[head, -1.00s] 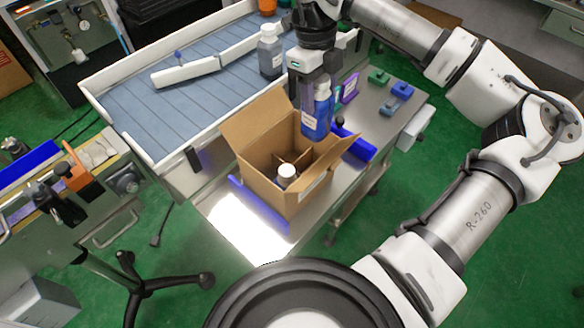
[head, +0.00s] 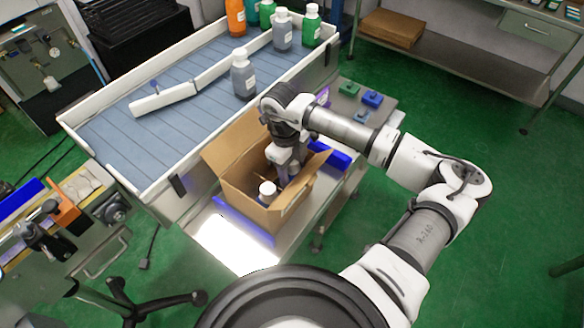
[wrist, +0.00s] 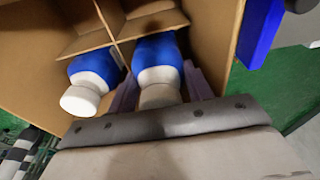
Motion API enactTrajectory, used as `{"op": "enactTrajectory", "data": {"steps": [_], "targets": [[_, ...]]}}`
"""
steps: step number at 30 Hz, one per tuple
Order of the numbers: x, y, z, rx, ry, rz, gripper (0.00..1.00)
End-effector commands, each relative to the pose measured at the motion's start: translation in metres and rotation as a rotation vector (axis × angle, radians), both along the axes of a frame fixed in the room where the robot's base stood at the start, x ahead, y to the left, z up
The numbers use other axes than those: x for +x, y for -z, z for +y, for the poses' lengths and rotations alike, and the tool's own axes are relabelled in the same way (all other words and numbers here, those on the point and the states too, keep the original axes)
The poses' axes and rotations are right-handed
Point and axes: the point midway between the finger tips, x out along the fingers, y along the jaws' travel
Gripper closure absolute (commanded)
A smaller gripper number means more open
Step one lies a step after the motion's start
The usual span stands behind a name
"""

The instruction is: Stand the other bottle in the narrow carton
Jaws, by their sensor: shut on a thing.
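The open carton (head: 243,190) stands on the steel bench with its flaps spread and cardboard dividers inside. One white-capped blue bottle (head: 267,193) stands in a near compartment; it also shows at the left in the wrist view (wrist: 93,75). My gripper (head: 283,175) reaches down into the carton, beside that bottle. In the wrist view my gripper (wrist: 160,85) is shut on another blue bottle (wrist: 157,55), its white cap towards me. This held bottle sits in the compartment beside the first, across a divider. Its base is hidden, so I cannot tell whether it touches the floor.
A conveyor (head: 150,125) behind the carton carries a grey bottle (head: 243,78) and several others in orange, green and grey. A blue bar (head: 330,153) lies right of the carton. Small green and blue blocks (head: 372,99) sit on the bench's far right.

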Motion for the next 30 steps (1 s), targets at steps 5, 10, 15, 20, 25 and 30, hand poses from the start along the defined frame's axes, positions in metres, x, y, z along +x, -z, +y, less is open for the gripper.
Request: {"op": "enactTrajectory", "data": {"steps": [5,10,15,20,25,30], "targets": [[0.0,0.015,0.0,0.001,-0.001,0.001,0.82],[0.0,0.016,0.0,0.0,-0.001,-0.001,0.82],[0.0,0.019,0.0,0.0,-0.001,-0.001,0.82],[0.0,0.018,0.0,0.0,-0.001,0.0,0.41],[0.0,0.018,0.0,0.0,-0.001,0.0,0.41],[0.001,0.013,0.0,0.0,-0.001,-0.001,0.41]]}}
